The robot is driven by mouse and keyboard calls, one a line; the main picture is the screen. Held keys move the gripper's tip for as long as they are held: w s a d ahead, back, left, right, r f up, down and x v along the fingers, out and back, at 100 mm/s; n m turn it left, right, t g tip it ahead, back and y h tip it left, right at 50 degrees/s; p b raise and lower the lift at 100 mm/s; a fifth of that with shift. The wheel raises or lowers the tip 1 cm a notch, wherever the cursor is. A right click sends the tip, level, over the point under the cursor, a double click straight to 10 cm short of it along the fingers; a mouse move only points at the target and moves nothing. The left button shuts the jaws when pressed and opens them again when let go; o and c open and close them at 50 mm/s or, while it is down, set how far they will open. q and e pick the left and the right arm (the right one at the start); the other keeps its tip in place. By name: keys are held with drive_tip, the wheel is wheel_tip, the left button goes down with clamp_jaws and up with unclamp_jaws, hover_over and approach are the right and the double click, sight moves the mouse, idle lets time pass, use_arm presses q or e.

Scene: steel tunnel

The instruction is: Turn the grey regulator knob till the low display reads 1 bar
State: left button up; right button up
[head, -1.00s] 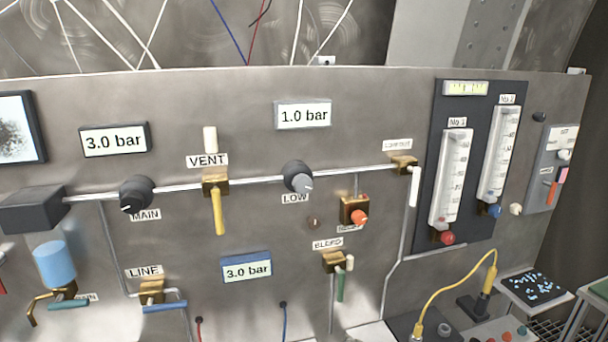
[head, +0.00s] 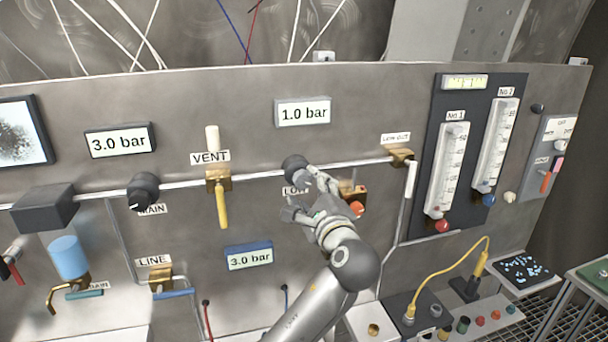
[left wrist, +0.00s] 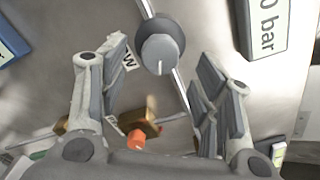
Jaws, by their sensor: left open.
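The grey LOW regulator knob (head: 294,166) sits on the pipe at the panel's middle. The low display (head: 303,112) above it reads 1.0 bar. My left gripper (head: 306,194) is open and empty just below and in front of the knob, partly covering the LOW label and the lower right of the knob. In the left wrist view, the knob (left wrist: 160,54) appears between the two spread fingers, and I see no finger touching it. One edge of the display (left wrist: 266,28) also shows there. My right gripper is not in view.
A brass valve with an orange knob (head: 356,208) is close to the right of my gripper. The VENT valve's yellow lever (head: 222,206) hangs to the left, and the MAIN knob (head: 143,190) is farther left. A blue-framed display (head: 249,256) below reads 3.0 bar.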

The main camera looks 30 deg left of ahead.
sight(304, 182)
use_arm(q)
drive_tip(key=shift+p+x, duration=0.65)
drive_tip(key=shift+x, duration=1.6)
drive_tip(key=c, duration=1)
drive_tip(key=shift+c, duration=0.2)
